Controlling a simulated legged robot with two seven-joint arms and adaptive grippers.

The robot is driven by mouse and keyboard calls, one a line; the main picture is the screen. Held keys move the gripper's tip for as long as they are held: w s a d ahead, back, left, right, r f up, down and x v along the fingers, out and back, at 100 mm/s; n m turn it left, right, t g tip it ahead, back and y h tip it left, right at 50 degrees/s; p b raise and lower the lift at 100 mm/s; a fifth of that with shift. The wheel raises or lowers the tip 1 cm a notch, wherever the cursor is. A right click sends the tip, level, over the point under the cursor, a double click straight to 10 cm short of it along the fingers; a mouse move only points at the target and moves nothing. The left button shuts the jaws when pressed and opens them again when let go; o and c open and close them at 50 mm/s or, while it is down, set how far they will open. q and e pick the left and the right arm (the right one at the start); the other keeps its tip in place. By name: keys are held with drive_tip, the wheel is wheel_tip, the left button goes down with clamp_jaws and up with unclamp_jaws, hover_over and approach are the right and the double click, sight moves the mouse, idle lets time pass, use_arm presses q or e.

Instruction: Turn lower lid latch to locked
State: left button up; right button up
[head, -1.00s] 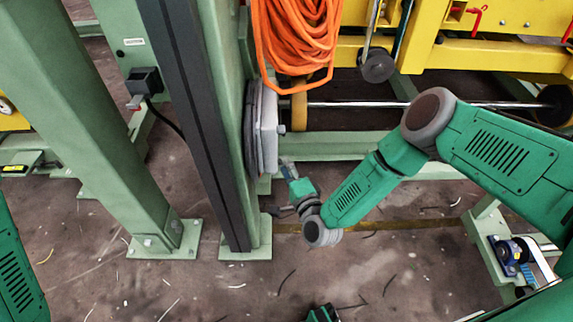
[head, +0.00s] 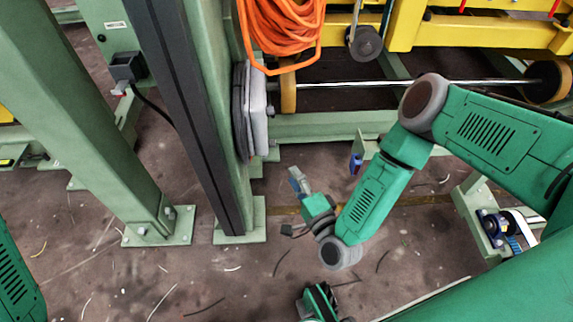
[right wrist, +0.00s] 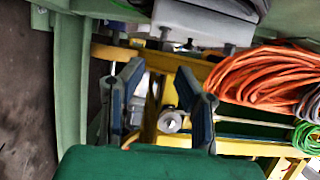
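A grey box with a flat lid (head: 258,110) is mounted on the side of the green post. A small knob-like part (head: 270,111) sticks out at its right edge. I cannot make out the latch or its position. My right gripper (head: 297,178) is below and to the right of the box, clear of it. In the right wrist view its two blue-black fingers (right wrist: 163,82) are apart with nothing held between them. The box's grey underside (right wrist: 205,22) shows at the top of that view, beyond the fingertips.
An orange cable coil (head: 280,30) hangs just above the box. The green post (head: 215,140) stands to the left of my right gripper. A metal rod with rollers (head: 420,83) runs behind it.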

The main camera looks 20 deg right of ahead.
drive_tip(key=shift+s, duration=0.4)
